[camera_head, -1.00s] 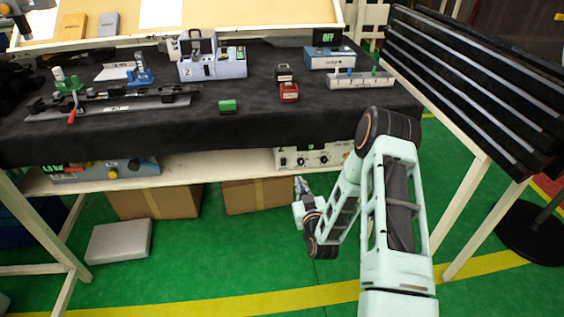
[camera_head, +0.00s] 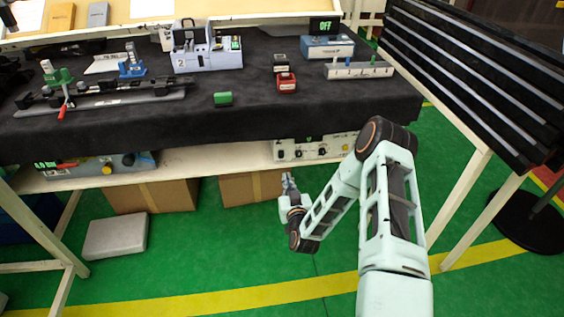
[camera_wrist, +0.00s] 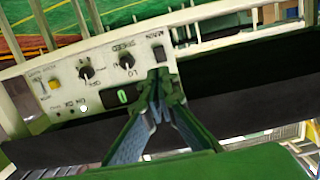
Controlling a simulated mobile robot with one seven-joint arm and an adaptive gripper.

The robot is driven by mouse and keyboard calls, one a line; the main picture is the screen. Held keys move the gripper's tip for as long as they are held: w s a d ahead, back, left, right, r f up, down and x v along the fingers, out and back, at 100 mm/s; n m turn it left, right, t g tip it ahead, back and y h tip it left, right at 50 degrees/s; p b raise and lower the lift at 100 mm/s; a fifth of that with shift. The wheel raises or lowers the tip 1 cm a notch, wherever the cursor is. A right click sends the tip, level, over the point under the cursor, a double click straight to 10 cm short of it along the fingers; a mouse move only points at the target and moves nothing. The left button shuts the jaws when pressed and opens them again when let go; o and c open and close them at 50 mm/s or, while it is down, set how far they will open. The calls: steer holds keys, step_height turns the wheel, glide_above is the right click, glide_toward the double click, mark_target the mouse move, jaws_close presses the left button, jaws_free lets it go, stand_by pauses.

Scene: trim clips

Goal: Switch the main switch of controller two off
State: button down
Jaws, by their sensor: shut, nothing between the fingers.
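A white controller (camera_head: 330,157) sits on the lower shelf under the bench, with dark knobs on its front. In the wrist view its panel (camera_wrist: 60,92) appears upside down. The black main switch (camera_wrist: 158,53) is beside the "MAIN" lettering; its position is too small to tell. A small green display (camera_wrist: 122,96) is lit. My gripper (camera_head: 289,179) is shut and empty, below and in front of the controller's left end. In the wrist view the fingertips (camera_wrist: 158,79) lie close to the main switch; contact cannot be told.
The shelf edge (camera_head: 205,160) and cardboard boxes (camera_head: 250,188) are near my gripper. Another device (camera_head: 100,167) sits at the shelf's left. A machine marked "2" (camera_head: 207,58) stands on the black-covered bench. Dark rails (camera_head: 475,90) are at right.

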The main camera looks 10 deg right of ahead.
mark_target(281, 157)
steer(key=w, duration=0.4)
steer(key=w+f, duration=0.1)
steer(key=w, duration=0.2)
steer(key=w+b, duration=0.1)
steer(key=w, duration=0.3)
steer(key=shift+w+f, duration=0.35)
steer(key=shift+f, duration=0.05)
steer(key=shift+f, duration=0.1)
steer(key=f+t+b, duration=0.1)
steer(key=b, duration=0.2)
steer(key=shift+w+b, duration=0.3)
steer(key=shift+b, duration=0.1)
steer(key=t+b, duration=0.1)
steer(key=b, duration=0.4)
steer(key=shift+w+t, duration=0.2)
steer(key=shift+t, duration=0.2)
steer(key=shift+r, duration=0.3)
steer(key=shift+f, duration=0.1)
